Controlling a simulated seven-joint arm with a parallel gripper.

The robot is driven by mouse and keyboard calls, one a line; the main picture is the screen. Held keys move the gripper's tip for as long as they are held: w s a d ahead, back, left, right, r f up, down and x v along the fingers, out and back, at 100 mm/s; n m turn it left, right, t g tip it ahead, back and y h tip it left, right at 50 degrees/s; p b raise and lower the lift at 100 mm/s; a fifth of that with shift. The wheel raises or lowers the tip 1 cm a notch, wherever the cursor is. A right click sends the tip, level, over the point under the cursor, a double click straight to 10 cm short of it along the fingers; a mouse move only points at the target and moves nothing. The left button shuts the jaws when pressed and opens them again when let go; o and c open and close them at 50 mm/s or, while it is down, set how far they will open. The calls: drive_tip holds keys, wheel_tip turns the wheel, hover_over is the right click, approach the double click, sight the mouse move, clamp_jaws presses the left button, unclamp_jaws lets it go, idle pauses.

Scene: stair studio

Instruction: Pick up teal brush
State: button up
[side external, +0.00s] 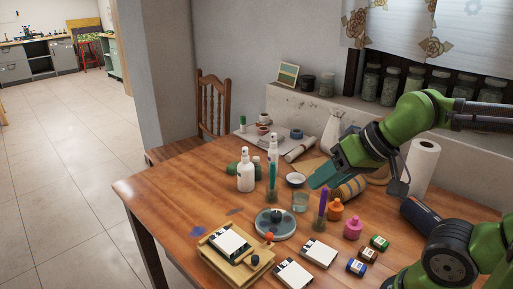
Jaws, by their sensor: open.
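The teal brush (272,173) stands upright on the wooden table, its lower end in a small holder beside the white spray bottles. My gripper (318,180) is above the table, to the right of the brush and apart from it. It points down and left, over the area near a glass jar and a yellow-banded roll. It is open; nothing is visible between its fingers, though the gap is too small to see clearly.
A small bowl (295,180), a glass jar (300,202) and an upright purple brush (322,205) are nearby. A round dish (290,222) is in front. The table's left side (165,200) is mostly clear.

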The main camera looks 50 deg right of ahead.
drive_tip(key=n+g+h, duration=0.1)
drive_tip(key=g+h, duration=0.2)
approach(271, 175)
drive_tip(key=x, duration=0.5)
drive_tip(key=shift+s+d+f, duration=0.1)
drive_tip(key=shift+d, duration=0.25)
drive_tip(key=shift+w+x, duration=0.15)
drive_tip(key=shift+x, duration=1.4)
drive_tip(key=shift+w+x, duration=0.15)
drive_tip(key=shift+x, duration=1.4)
drive_tip(key=shift+d, duration=0.15)
clamp_jaws()
